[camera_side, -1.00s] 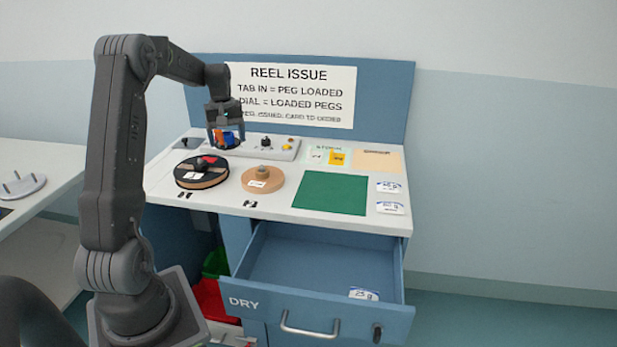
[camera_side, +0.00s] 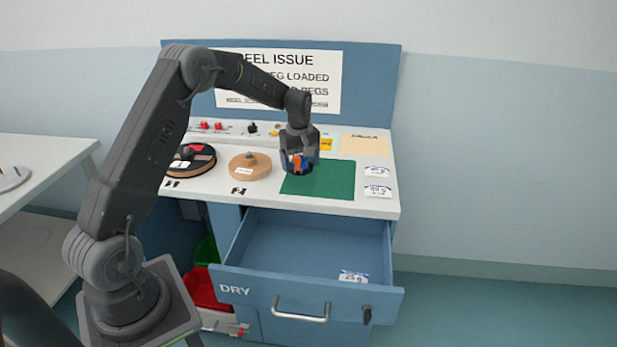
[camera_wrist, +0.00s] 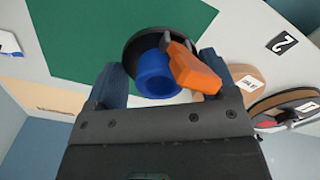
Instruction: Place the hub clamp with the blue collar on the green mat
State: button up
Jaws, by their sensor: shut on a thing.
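The hub clamp (camera_wrist: 155,75) has a blue collar, an orange lever and a dark round base. My gripper (camera_wrist: 170,90) is shut on it, with a finger on each side in the wrist view. In the side view my gripper (camera_side: 299,160) and the clamp (camera_side: 297,167) are at the left part of the green mat (camera_side: 328,180). The green mat also shows in the wrist view (camera_wrist: 80,35), beside and behind the clamp's base. I cannot tell whether the base touches the mat.
A tan reel (camera_side: 250,167) and a black-rimmed reel (camera_side: 190,160) stand left of the mat. White cards (camera_side: 377,191) lie to its right. The blue DRY drawer (camera_side: 310,250) is open below the counter, with a card inside. Most of the mat is bare.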

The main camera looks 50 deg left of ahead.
aim_at(308, 185)
jog(key=shift+w+d+f, duration=0.7)
jog(key=shift+w, duration=0.15)
jog(key=shift+f, duration=1.95)
jog(key=shift+f, duration=0.1)
jog(key=o, duration=1)
jog(key=shift+c, duration=0.2)
